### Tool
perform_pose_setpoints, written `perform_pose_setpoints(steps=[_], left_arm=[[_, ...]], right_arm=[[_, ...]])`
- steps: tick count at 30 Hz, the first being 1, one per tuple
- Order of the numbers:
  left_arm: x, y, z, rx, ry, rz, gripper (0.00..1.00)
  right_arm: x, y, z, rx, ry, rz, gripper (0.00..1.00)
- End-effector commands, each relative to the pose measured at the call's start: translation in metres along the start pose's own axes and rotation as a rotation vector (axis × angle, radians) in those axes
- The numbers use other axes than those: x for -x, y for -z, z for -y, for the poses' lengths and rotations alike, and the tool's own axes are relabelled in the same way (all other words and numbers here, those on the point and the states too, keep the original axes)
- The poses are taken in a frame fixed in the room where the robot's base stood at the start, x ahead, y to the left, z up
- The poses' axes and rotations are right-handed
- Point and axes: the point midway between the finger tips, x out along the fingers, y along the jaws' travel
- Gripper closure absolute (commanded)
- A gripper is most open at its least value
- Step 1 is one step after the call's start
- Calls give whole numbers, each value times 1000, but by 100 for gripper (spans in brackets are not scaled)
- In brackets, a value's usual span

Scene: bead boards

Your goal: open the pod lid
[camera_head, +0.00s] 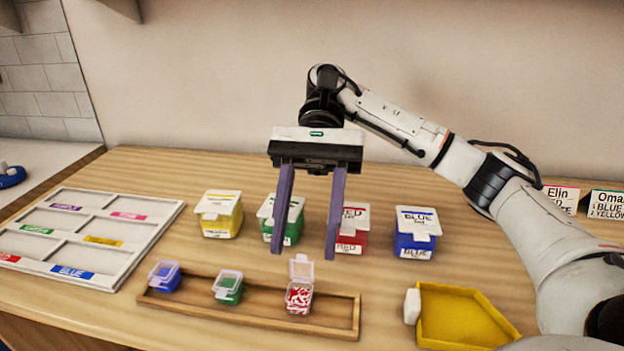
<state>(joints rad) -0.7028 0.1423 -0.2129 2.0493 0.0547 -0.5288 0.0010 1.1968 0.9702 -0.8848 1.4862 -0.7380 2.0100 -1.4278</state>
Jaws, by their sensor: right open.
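Three small pods stand in a wooden rack (334,329). The blue pod (165,277) at the left and the green pod (228,288) in the middle have their clear lids down. The red pod (299,297) at the right has its lid (302,269) standing up, and red and white beads show inside. My right gripper (306,250) is open and empty, pointing down. Its fingers appear in front of the green and red tubs, above and behind the rack in the picture. My left gripper is not in view.
Yellow (221,220), green (291,232), red (352,240) and blue (415,243) lidded tubs stand behind the rack. A white sorting tray (165,222) lies left, a yellow tray (462,312) right. Name cards (562,195) stand at the far right.

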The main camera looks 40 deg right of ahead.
Motion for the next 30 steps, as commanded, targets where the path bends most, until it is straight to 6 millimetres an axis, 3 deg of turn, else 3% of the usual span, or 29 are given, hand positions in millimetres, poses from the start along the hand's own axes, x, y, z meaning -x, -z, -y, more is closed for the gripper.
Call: perform_pose_setpoints(steps=[1, 16, 21, 30], left_arm=[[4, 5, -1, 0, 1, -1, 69], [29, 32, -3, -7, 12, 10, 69], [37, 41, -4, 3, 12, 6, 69], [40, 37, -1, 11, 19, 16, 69]], right_arm=[[10, -4, 0, -4, 7, -3, 57], [64, -5, 0, -4, 6, -3, 57], [76, -4, 0, -2, 2, 2, 57], [85, 0, -1, -1, 3, 0, 57]])
